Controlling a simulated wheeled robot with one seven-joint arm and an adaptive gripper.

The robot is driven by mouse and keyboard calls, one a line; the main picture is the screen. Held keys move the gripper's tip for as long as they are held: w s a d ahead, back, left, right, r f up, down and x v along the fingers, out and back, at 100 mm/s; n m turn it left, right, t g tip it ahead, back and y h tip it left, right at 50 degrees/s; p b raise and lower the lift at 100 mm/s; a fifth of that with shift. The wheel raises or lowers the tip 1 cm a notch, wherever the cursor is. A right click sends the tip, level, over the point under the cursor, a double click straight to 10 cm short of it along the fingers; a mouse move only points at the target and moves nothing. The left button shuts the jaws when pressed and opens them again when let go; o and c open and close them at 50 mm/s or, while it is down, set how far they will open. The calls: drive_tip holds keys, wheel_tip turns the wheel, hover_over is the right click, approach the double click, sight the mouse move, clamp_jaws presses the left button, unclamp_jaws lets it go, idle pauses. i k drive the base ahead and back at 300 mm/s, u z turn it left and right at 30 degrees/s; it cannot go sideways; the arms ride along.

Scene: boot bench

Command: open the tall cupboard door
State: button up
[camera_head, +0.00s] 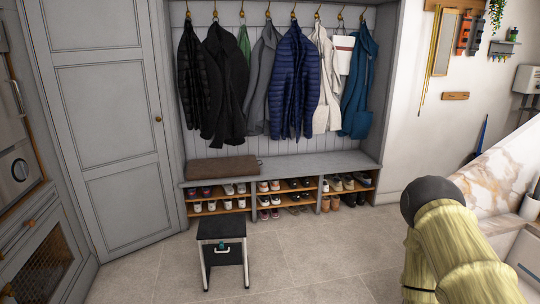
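The tall cupboard door (108,121) is grey with several recessed panels and stands at the left, beside the coat bench. It looks shut. Its small round brass knob (158,119) is on the right edge at about mid height. My arm shows at the lower right, well apart from the door, with a dark rounded end. My gripper's fingers cannot be made out, and nothing touches the knob.
A black step stool (222,252) stands on the tiled floor in front of the boot bench (318,163). Coats hang above the bench and shoes fill its shelves. An oven (14,150) and cabinet are at the left edge. The floor (285,268) between the stool and my arm is clear.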

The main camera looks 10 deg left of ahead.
sight(96, 58)
drive_tip(key=u, duration=0.1)
drive_tip(key=i, duration=1.65)
drive_tip(key=u, duration=0.95)
drive_tip(key=i, duration=1.6)
drive_tip(key=u, duration=0.85)
